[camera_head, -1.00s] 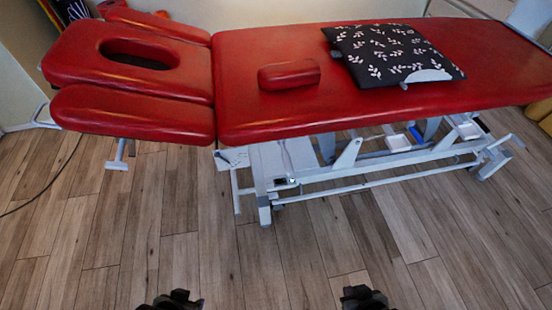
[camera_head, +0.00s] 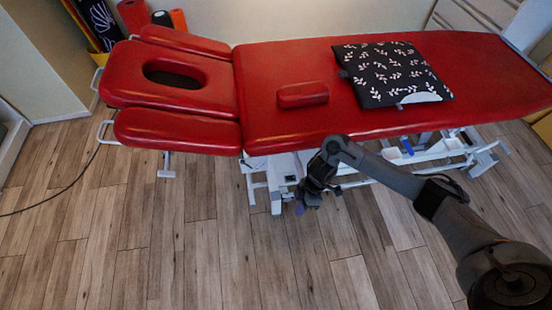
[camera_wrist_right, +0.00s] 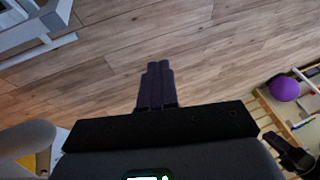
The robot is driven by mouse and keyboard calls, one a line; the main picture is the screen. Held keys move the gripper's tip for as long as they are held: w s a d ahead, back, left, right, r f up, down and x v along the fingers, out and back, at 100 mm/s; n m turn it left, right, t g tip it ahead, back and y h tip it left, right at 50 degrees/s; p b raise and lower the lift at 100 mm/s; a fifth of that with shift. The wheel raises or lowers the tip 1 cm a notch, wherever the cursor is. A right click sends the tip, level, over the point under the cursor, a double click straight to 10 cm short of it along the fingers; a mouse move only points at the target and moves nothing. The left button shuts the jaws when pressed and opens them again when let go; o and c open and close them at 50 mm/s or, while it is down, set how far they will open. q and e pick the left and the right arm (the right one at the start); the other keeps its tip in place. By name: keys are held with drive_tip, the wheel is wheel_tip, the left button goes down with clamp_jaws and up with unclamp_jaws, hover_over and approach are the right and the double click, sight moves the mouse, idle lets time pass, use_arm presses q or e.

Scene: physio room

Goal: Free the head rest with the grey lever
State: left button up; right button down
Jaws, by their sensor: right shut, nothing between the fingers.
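The red head rest (camera_head: 168,82) with its dark oval face hole is at the left end of the treatment table in the head view. It looks level with the table top. A pale grey T-shaped lever (camera_head: 167,168) hangs below its front red side pad (camera_head: 178,131). My right gripper (camera_head: 302,207) is in front of the table's frame, to the right of this lever and apart from it, pointing down. In the right wrist view my right fingers (camera_wrist_right: 155,86) are together, with bare floor beyond. My left gripper is out of the head view.
A red bolster (camera_head: 302,94) and a black leaf-patterned cushion (camera_head: 392,74) lie on the red table top (camera_head: 480,90). White handle loops (camera_head: 104,132) stick out at the head end. A cable (camera_head: 62,190) lies on the left floor. The front floor is clear.

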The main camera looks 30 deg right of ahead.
sight(298, 164)
use_arm(q)
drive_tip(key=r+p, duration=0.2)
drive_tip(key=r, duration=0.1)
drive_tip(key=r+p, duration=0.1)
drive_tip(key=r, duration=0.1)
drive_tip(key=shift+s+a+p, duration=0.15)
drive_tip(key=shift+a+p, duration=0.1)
drive_tip(key=shift+p, duration=0.05)
use_arm(e)
drive_tip(key=w+d+r+t, duration=0.1)
drive_tip(key=w+d+r, duration=0.1)
drive_tip(key=w+r, duration=0.3)
drive_tip(key=w+d+r+t+h, duration=0.1)
drive_tip(key=w+d+r, duration=0.2)
drive_tip(key=w+r, duration=0.3)
wheel_tip(298, 164, up, 5)
drive_tip(key=shift+w+d+f+t, duration=0.2)
drive_tip(key=shift+w+d+t, duration=0.05)
drive_tip(key=shift+d+t, duration=0.1)
